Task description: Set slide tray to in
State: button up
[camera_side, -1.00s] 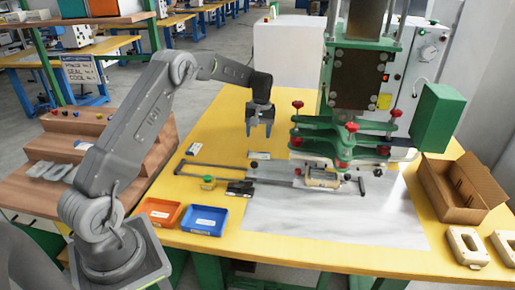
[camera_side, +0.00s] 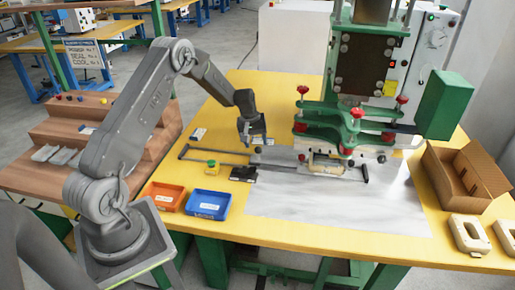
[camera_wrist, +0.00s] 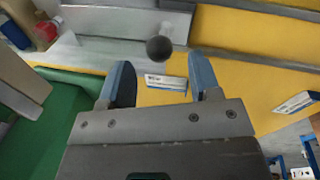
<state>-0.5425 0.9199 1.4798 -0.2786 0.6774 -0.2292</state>
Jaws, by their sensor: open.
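My gripper (camera_side: 252,140) is open and empty, pointing down above the left part of the slide rails. In the wrist view, its blue-grey fingers (camera_wrist: 160,85) stand apart on either side of a black ball knob (camera_wrist: 158,48), which lies a little beyond the fingertips. The knob sits by the grey metal of the slide tray (camera_wrist: 110,20). In the side view, the tray (camera_side: 285,158) lies flat on dark rails (camera_side: 215,152) running toward the press. A cream fixture (camera_side: 325,164) is under the green press head (camera_side: 345,120). The gripper partly hides the knob's area there.
An orange bin (camera_side: 165,197) and a blue bin (camera_side: 208,204) stand at the table's front left. A green button (camera_side: 211,163) and a black block (camera_side: 242,173) lie near the rails. A cardboard box (camera_side: 465,178) is at right.

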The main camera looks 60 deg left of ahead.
aim_at(257, 147)
jog(key=shift+w+d+f, duration=0.1)
jog(key=shift+w+f, duration=0.05)
jog(key=shift+f, duration=0.7)
jog(key=shift+w+d+f, duration=0.1)
jog(key=shift+f, duration=0.75)
grip_shut()
